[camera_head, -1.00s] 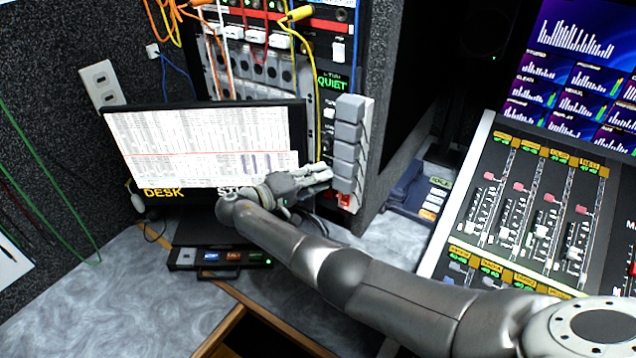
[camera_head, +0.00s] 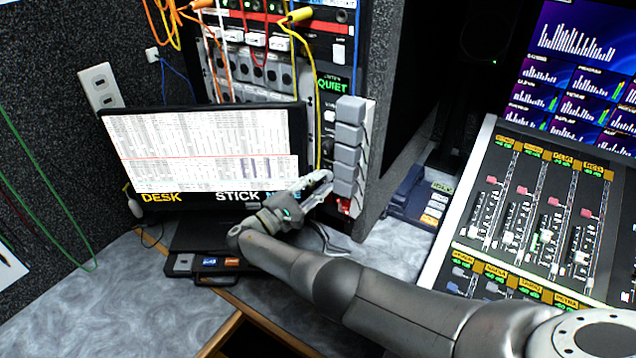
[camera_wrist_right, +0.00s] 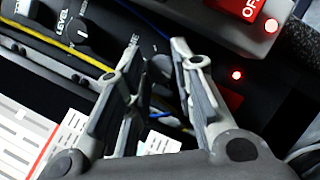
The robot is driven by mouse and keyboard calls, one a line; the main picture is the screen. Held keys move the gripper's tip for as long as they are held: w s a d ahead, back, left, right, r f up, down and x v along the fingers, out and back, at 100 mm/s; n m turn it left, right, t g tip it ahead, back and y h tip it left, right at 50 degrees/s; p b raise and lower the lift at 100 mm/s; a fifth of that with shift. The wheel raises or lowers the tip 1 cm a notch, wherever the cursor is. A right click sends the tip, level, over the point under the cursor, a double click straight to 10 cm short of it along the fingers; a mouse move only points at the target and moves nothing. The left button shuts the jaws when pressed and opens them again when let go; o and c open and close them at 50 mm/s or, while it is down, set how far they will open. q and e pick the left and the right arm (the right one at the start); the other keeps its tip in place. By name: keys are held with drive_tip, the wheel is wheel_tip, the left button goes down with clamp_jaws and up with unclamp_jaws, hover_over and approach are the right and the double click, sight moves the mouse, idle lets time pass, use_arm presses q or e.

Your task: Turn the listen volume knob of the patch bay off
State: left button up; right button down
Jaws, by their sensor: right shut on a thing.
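The patch bay (camera_head: 262,95) stands behind the monitor, with patch cables plugged in and a green QUIET display (camera_head: 332,85) on its right side. My right gripper (camera_head: 324,187) is at the lower right of the bay's panel, below that display. In the right wrist view my gripper (camera_wrist_right: 158,52) has its two fingers on either side of a dark round knob (camera_wrist_right: 159,67), and it is shut on it. The fingers partly cover the knob, and its pointer cannot be read. A second black knob (camera_wrist_right: 82,31) marked LEVEL is up and left of the fingers. My left gripper is out of view.
The monitor (camera_head: 200,150) stands just left of my right gripper. A column of grey blocks (camera_head: 348,150) is close on the right, with a red lit switch (camera_head: 345,207) below. A yellow cable (camera_head: 318,120) hangs beside the gripper. The mixing console (camera_head: 535,215) is farther right.

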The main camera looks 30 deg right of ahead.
drive_tip(key=shift+n+t, duration=0.5)
drive_tip(key=shift+n, duration=0.5)
drive_tip(key=shift+f, duration=0.1)
drive_tip(key=c, duration=1.5)
unclamp_jaws()
